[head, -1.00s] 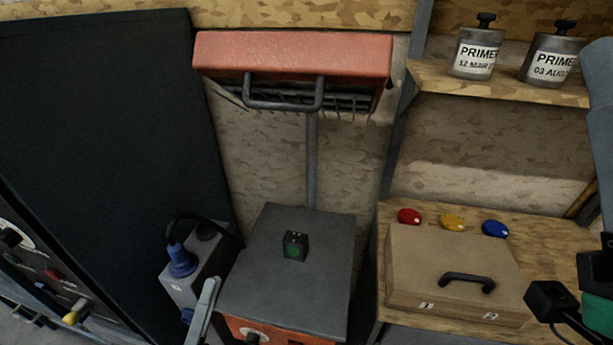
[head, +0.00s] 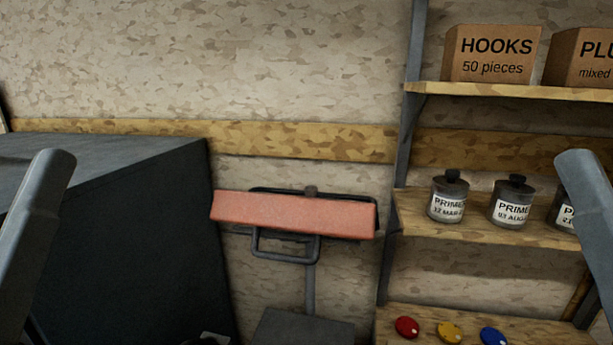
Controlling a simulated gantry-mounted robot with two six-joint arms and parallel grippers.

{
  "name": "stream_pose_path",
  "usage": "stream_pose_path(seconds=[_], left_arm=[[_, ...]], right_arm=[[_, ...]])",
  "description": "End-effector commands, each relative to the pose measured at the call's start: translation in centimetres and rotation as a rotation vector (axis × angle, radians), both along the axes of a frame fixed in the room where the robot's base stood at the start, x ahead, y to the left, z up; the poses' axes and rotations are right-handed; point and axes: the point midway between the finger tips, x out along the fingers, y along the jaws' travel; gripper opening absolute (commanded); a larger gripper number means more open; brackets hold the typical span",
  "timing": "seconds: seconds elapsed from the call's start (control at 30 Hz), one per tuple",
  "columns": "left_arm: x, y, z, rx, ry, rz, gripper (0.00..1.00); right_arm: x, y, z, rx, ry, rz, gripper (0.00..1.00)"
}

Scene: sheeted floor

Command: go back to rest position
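My two arms show only as grey links, one at the left edge and one at the right edge of the head view. Both links are raised and stand wide apart. Neither gripper is in the picture, so I cannot see whether they are open or hold anything.
A large dark cabinet (head: 135,240) is at left. Shelves at right hold primer jars (head: 447,200), a hooks carton (head: 493,54), and red (head: 407,327), yellow (head: 450,333) and blue (head: 493,337) discs.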

Motion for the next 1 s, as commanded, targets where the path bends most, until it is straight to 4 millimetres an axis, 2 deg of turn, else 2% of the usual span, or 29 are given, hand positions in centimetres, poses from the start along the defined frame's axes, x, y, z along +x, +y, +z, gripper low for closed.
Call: stream_pose_path(seconds=[0.03, 0.17, 0.4, 0.53, 0.6, 0.73, 0.87, 1.0], left_arm=[[0.0, 0.0, 4.3, 0.0, 0.001, 0.001, 0.71], [0.1, 0.0, 10.4, 0.001, 0.001, 0.003, 0.71], [0.1, 0.1, 22.6, 0.001, 0.002, 0.004, 0.71], [0.1, 0.1, 28.0, 0.001, 0.002, 0.004, 0.71], [0.1, 0.1, 29.9, 0.002, 0.002, 0.005, 0.71], [0.1, 0.1, 31.4, 0.001, 0.002, 0.006, 0.71], [0.1, 0.1, 31.2, 0.001, 0.002, 0.006, 0.71], [0.1, 0.1, 29.8, 0.001, 0.002, 0.006, 0.71]], right_arm=[[0.0, 0.0, 4.3, 0.0, 0.001, 0.0, 0.47], [0.0, 0.0, 10.4, 0.0, 0.002, 0.0, 0.47], [0.0, 0.0, 22.6, 0.0, 0.001, 0.0, 0.47], [0.0, 0.0, 28.0, 0.0, 0.001, 0.0, 0.47], [0.0, 0.0, 29.9, 0.0, 0.001, 0.0, 0.47], [0.0, 0.0, 31.4, 0.0, 0.002, 0.0, 0.47], [0.1, 0.0, 31.2, 0.0, 0.002, 0.0, 0.47], [0.1, 0.0, 29.8, 0.0, 0.003, 0.0, 0.47]])
